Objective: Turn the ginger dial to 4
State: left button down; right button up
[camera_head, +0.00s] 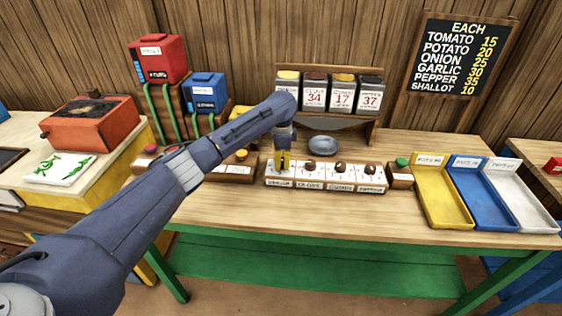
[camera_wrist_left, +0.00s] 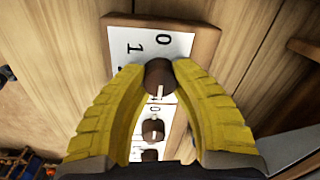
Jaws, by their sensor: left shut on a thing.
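The dial panel (camera_head: 325,187) is a low row of white plates with brown knobs on the table. My left gripper (camera_head: 282,166) points down over the leftmost plate. In the left wrist view its yellow fingers are shut on that plate's brown knob (camera_wrist_left: 159,75), one on each side. The label under it is too small to read surely as ginger. A pale pointer line on the knob points toward the bottom of the wrist picture. The digits 0 and 1 show on the plate (camera_wrist_left: 140,45); the fingers and knob hide part of the scale. My right gripper is out of view.
More brown knobs (camera_head: 340,167) stand in the row to the right. A green button (camera_head: 402,162) sits past the row's right end. A blue-grey bowl (camera_head: 322,145) and spice jars (camera_head: 343,92) stand behind. Yellow, blue and white trays (camera_head: 441,197) lie at right.

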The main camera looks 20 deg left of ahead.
aim_at(282, 162)
pick_arm(q)
jog(key=shift+d+f, duration=0.1)
jog(key=shift+d, duration=0.05)
jog(key=c, duration=0.9)
grip_release()
jog(key=shift+r, duration=0.2)
jog(key=r, duration=0.7)
jog(key=s+r, duration=0.1)
jog(key=r, duration=0.3)
jog(key=shift+d+r, duration=0.1)
jog(key=shift+r, duration=0.25)
